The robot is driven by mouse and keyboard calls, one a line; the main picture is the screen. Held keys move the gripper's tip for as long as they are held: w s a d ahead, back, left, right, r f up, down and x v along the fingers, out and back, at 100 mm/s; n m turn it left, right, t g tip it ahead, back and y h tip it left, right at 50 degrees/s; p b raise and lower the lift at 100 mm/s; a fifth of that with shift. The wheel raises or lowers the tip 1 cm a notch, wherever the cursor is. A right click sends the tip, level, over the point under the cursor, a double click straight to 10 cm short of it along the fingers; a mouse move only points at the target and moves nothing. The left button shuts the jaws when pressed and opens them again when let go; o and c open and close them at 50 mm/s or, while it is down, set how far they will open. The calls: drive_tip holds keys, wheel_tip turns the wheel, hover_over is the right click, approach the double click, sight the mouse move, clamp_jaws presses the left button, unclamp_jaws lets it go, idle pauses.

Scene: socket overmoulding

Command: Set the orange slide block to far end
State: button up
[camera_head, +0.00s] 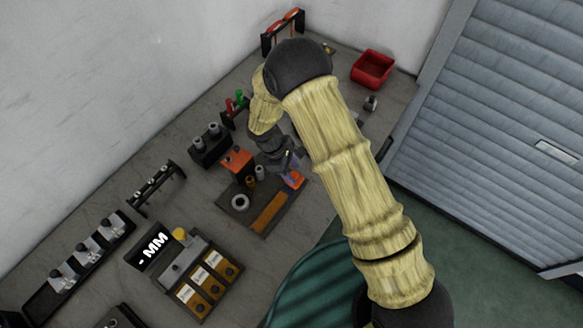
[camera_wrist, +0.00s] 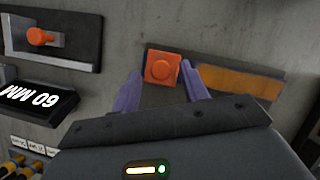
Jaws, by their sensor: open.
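The orange slide block (camera_wrist: 163,69) is square with a round knob on top, in the wrist view. It sits at one end of a dark base plate, beside a long brown-orange strip (camera_wrist: 238,80). My gripper (camera_wrist: 168,84) is open, with one purple finger on each side of the block. I cannot tell whether the fingers touch it. In the head view, the block (camera_head: 295,180) is at the right end of the plate, partly hidden by my gripper (camera_head: 290,170). The strip (camera_head: 269,213) runs from there toward the lower left.
A grey ring (camera_head: 240,202) and small cylinders stand left of the strip. Another orange block (camera_head: 237,159) is behind them. A display box (camera_head: 153,246) and a case of labelled parts (camera_head: 208,286) are at lower left. A red bin (camera_head: 373,69) is at the back.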

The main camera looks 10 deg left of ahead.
drive_tip(key=shift+w+f, duration=0.1)
drive_tip(key=shift+f, duration=0.1)
drive_tip(key=shift+d, duration=0.15)
drive_tip(key=shift+c, duration=0.3)
